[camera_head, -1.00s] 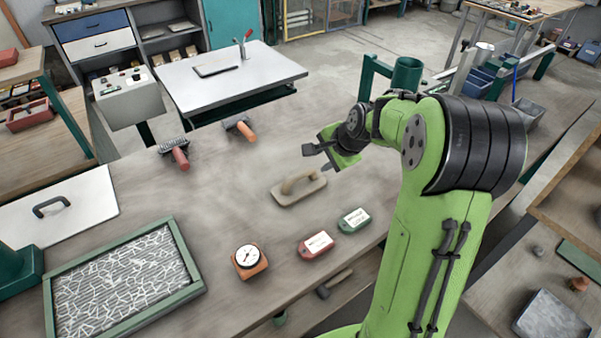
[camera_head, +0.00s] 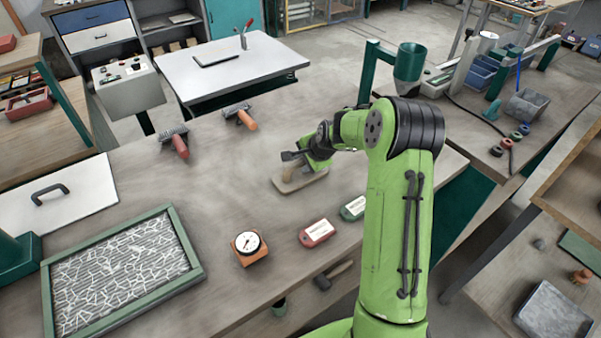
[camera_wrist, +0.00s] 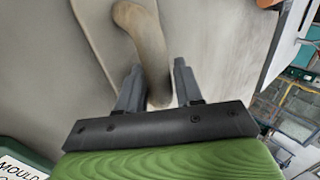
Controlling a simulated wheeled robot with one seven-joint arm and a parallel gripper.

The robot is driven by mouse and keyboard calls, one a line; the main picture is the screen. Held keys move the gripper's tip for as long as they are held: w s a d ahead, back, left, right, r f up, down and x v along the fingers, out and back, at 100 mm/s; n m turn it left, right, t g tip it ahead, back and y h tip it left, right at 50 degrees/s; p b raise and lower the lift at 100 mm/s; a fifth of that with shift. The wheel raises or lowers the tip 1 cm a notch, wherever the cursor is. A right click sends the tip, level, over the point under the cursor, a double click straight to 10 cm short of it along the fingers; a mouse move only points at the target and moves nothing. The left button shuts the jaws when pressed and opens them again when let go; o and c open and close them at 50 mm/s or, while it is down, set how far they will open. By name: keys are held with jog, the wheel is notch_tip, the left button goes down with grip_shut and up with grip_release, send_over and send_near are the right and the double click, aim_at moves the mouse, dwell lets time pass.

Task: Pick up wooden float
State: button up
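The wooden float (camera_head: 300,181) lies flat on the workbench, a tan board with a wooden handle. In the head view my gripper (camera_head: 298,163) is over it and hides most of the handle. In the wrist view the float's handle (camera_wrist: 143,38) runs down from the top, and its near end lies between my gripper's two fingers (camera_wrist: 157,82). The fingers are apart, with a gap to the handle on the right side. I cannot tell how far above the board the fingertips are.
On the workbench (camera_head: 215,190) are a red label block (camera_head: 317,233), a green one (camera_head: 353,208), a gauge (camera_head: 248,245), two brushes or scrapers (camera_head: 180,145) (camera_head: 240,117) and a framed fibre panel (camera_head: 185,290). The bench left of the float is clear.

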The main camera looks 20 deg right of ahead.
grip_shut()
